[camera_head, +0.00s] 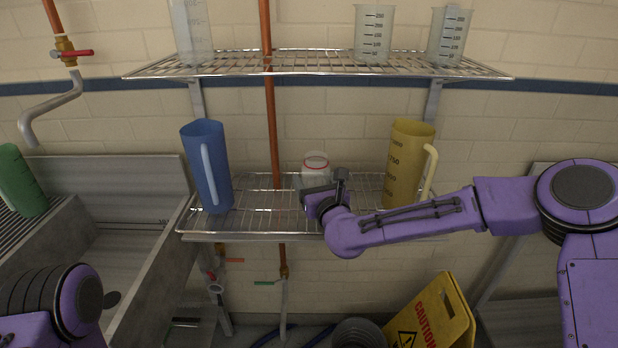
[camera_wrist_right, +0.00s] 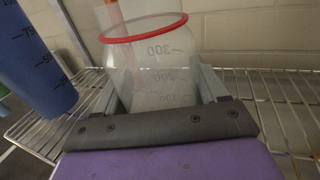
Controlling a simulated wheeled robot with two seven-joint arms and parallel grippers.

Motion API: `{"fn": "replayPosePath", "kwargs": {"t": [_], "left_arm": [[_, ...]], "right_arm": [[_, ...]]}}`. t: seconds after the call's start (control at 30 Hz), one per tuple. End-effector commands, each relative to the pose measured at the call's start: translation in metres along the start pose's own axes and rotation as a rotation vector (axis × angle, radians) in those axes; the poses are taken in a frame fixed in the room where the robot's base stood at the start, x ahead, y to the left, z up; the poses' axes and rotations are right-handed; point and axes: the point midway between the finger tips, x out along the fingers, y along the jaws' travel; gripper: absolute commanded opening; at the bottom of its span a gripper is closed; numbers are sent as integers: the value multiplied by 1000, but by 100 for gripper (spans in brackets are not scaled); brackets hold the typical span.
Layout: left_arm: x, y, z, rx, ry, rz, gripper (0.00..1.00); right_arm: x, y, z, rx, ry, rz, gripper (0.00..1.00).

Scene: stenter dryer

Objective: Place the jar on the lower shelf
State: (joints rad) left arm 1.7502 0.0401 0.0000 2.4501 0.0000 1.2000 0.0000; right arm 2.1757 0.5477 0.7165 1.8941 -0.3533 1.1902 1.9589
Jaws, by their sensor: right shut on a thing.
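The jar (camera_head: 316,168) is clear with a red ring near its top. It is upright at the lower wire shelf (camera_head: 258,216), between the blue and yellow jugs. In the right wrist view the jar (camera_wrist_right: 155,65) shows measuring marks, and my right gripper (camera_wrist_right: 165,95) has a finger on each side of it, shut on it. In the head view the right gripper (camera_head: 322,192) partly hides the jar's base, so I cannot tell whether the base touches the wires. My left arm shows at the lower left, but its gripper is out of view.
A blue jug (camera_head: 207,168) stands left on the lower shelf; a yellow jug (camera_head: 405,165) stands right, close to my right forearm. The upper shelf (camera_head: 290,65) holds several clear beakers. A copper pipe (camera_head: 270,120) runs behind. A caution sign (camera_head: 435,318) stands below.

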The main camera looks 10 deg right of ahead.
Motion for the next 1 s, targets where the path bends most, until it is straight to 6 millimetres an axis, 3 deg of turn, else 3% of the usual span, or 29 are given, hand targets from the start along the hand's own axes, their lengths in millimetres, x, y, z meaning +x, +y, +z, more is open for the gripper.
{"fn": "replayPosePath", "kwargs": {"t": [0.37,0.4,0.43,0.47,0.8,1.0], "left_arm": [[6,0,2,0,0,0,92],[4,0,2,0,0,0,92],[4,0,2,0,0,0,92],[3,0,2,0,0,0,92],[-3,0,-1,0,0,0,92],[15,1,6,0,0,0,92]], "right_arm": [[0,0,-6,1,-1,-1,30],[0,0,-4,1,-1,0,84],[0,0,-4,1,-1,0,94],[0,0,-4,1,-1,0,97],[0,0,3,0,-1,0,97],[-46,0,-5,5,-1,0,97]]}}
